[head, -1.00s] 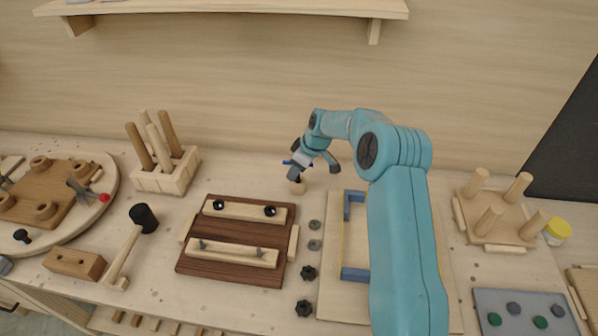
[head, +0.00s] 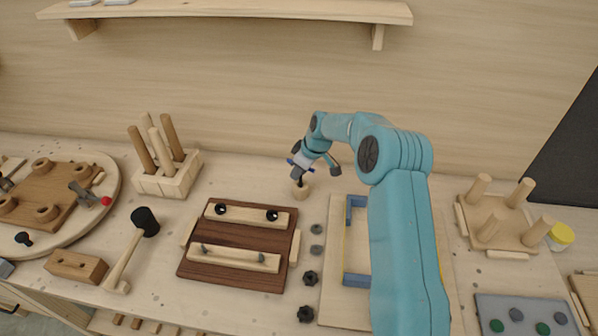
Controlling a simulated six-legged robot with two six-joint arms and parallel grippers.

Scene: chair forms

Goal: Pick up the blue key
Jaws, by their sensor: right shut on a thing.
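My right arm reaches over the bench, and its gripper (head: 300,173) points down above a small round wooden holder (head: 302,193). The right gripper is shut on the blue key (head: 291,161). Only small dark-blue bits of the key show at the jaws; the rest is hidden or too small to make out. A thin dark piece shows between the jaws and the top of the holder. I cannot tell whether the key still touches the holder. My left gripper is not in view.
Left of the holder are a dark brown board (head: 230,262), a peg block (head: 166,178) and a mallet (head: 130,245). A pale board with a blue frame (head: 352,278) lies right of it, partly behind my arm. A shelf (head: 230,10) hangs on the wall.

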